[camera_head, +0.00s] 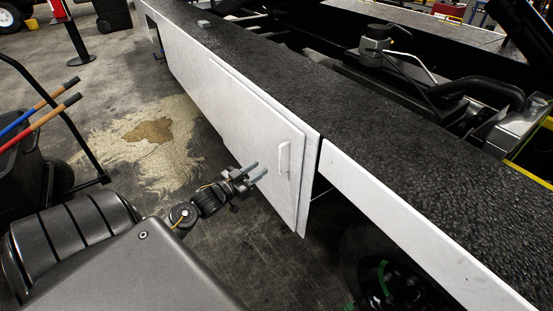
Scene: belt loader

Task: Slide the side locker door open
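The side locker door (245,128) is a white panel on the side of the belt loader, with a white vertical handle (284,158) near its right end. The door stands a little proud of the white side panel behind it. My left gripper (256,171) is just left of the handle, apart from it, with its two fingers pointing toward the handle. The fingers are spread with a gap between them and nothing is in it. My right gripper is not in the view.
The loader's black textured deck (260,60) runs along above the door. A wheel (385,280) sits below at the lower right. A dark cart with coloured handles (35,125) stands at the left. A stained sandy patch (150,135) lies on the open floor.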

